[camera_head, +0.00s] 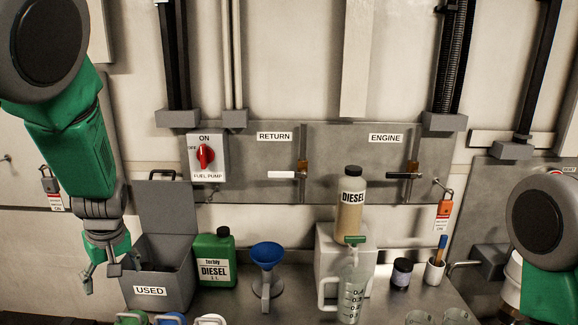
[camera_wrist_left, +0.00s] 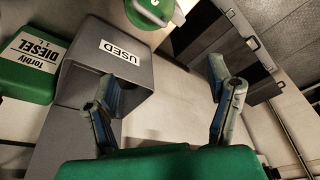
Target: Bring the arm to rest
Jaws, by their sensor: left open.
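My left arm (camera_head: 70,140) comes in from the upper left and hangs down. Its gripper (camera_head: 108,277) is open and empty, in front of the left part of the grey USED bin (camera_head: 160,291). In the left wrist view, the two fingers (camera_wrist_left: 165,95) are spread wide with nothing between them; the USED bin (camera_wrist_left: 125,80) lies beyond the left finger. I cannot tell whether the finger touches the bin. Part of my right arm (camera_head: 545,225) shows at the right edge; its gripper is out of view.
The bin's lid (camera_head: 165,215) stands open. Right of it on the bench are a green diesel can (camera_head: 213,262), a blue funnel (camera_head: 267,255), a diesel bottle (camera_head: 351,200) on a box and a clear jug (camera_head: 352,285). A red FUEL PUMP switch (camera_head: 206,155) is on the wall.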

